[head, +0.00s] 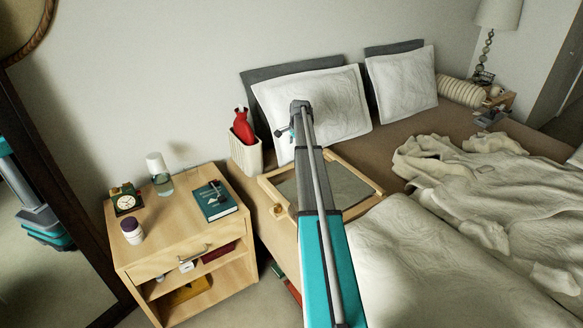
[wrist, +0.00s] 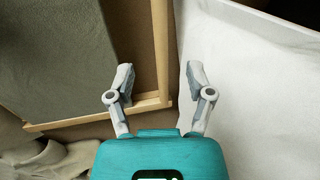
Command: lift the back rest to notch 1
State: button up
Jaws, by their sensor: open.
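The back rest is a pale wooden frame with a grey panel (head: 350,187), lying low on the bed and looking about flat. My arm crosses in front of it in the head view, hiding its middle. In the wrist view its grey panel (wrist: 50,55) fills the upper left, and a corner of its wooden frame lies near the fingers. My gripper (wrist: 160,80) is open and empty, with one frame bar showing between its fingers. I cannot tell whether they touch it. In the head view the gripper is mostly hidden behind the arm. No notches can be made out.
White pillows (head: 320,98) lean at the bed's head; one (wrist: 250,90) is close on the wrist view's right. A red bottle (head: 242,127) stands in a pale holder left of the back rest. A crumpled blanket (head: 480,170) lies right. A cluttered nightstand (head: 165,235) stands left.

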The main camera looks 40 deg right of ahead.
jog(key=shift+w+d+f+b, duration=0.1)
jog(key=shift+w+f+b, duration=0.3)
jog(key=shift+f+b, duration=1.6)
jog(key=shift+w+a+f+b, duration=0.1)
jog(key=shift+w+f+b, duration=0.3)
jog(key=shift+f+b, duration=1.55)
jog(key=shift+w+d+f+b, duration=0.1)
jog(key=shift+w+f+b, duration=0.3)
jog(key=shift+f+b, duration=1.6)
jog(key=shift+f, duration=0.15)
grip_shut()
